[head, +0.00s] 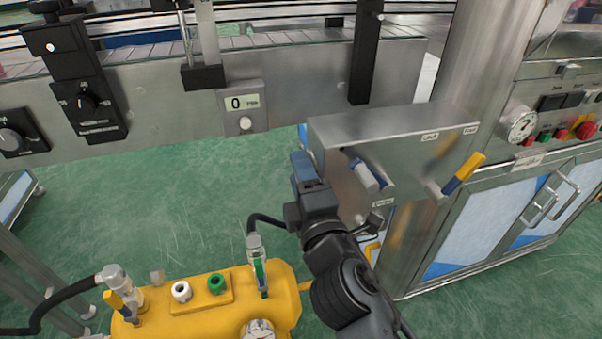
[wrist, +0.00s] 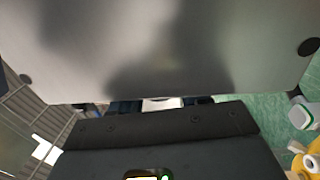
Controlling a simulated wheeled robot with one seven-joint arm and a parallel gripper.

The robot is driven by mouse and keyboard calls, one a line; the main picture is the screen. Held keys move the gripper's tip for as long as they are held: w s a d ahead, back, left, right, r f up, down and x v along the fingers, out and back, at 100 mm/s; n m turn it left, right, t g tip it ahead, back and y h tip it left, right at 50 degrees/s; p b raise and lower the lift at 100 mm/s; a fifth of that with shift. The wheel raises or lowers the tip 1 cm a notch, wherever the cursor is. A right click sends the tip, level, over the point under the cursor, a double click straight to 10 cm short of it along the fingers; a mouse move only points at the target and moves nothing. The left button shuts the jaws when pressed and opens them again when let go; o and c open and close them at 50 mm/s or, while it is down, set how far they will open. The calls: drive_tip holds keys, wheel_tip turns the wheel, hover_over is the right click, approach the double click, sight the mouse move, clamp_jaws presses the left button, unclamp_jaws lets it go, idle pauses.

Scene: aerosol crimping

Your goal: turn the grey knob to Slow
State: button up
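A round grey knob (head: 12,140) sits on a black plate at the far left of the head view, partly cut by the picture's edge. Its marks are too small to read. My gripper (head: 304,168) is far to its right, beside a steel box (head: 345,125). A pale grey handle-like part (head: 364,176) shows on that box, right of my gripper; I cannot tell whether it is a knob. In the wrist view, my gripper (wrist: 161,104) has two dark blue fingers apart, a pale patch between them. Nothing is clearly held.
A black knob (head: 86,103) and a display (head: 243,103) reading 0 are on the conveyor's front. A yellow-handled lever (head: 464,172) sticks out of the steel box. A yellow tank (head: 200,318) with fittings stands below. Green floor (head: 185,200) lies open under the conveyor.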

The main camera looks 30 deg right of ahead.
drive_tip(key=c, duration=0.7)
drive_tip(key=shift+o, duration=0.2)
drive_tip(key=shift+r+p, duration=0.15)
drive_tip(key=shift+p, duration=0.55)
drive_tip(key=shift+a+r+g+p, duration=0.15)
drive_tip(key=shift+g+p, duration=0.15)
drive_tip(key=shift+p, duration=1.35)
drive_tip(key=shift+g+p, duration=0.3)
drive_tip(key=shift+p, duration=0.25)
drive_tip(key=shift+f+p, duration=0.2)
drive_tip(key=shift+p, duration=0.1)
drive_tip(key=shift+f, duration=0.1)
